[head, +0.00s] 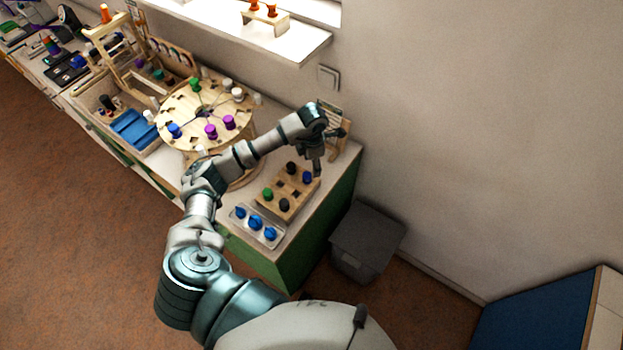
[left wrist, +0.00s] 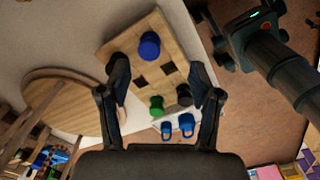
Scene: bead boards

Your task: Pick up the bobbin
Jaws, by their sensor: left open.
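The task does not say which bobbin; several are in view. A wooden board (head: 272,207) on the bench end holds a blue bobbin (head: 307,177), a green bobbin (head: 268,194) and black ones (head: 284,205). In the left wrist view the blue bobbin (left wrist: 149,45) stands beyond the fingertips and the green bobbin (left wrist: 157,104) lies lower, between the fingers. A black bobbin (left wrist: 184,95) is beside the right finger. The left finger covers part of another dark bobbin. My left gripper (head: 317,168) is open and empty above the board. It also shows in the left wrist view (left wrist: 158,75).
A tray (head: 238,222) with blue bobbins lies beside the board. A round wooden stand (head: 187,107) with coloured bobbins is to the left. A wooden rack (head: 343,130) stands close behind the gripper, near the wall. A grey bin (head: 367,240) is on the floor.

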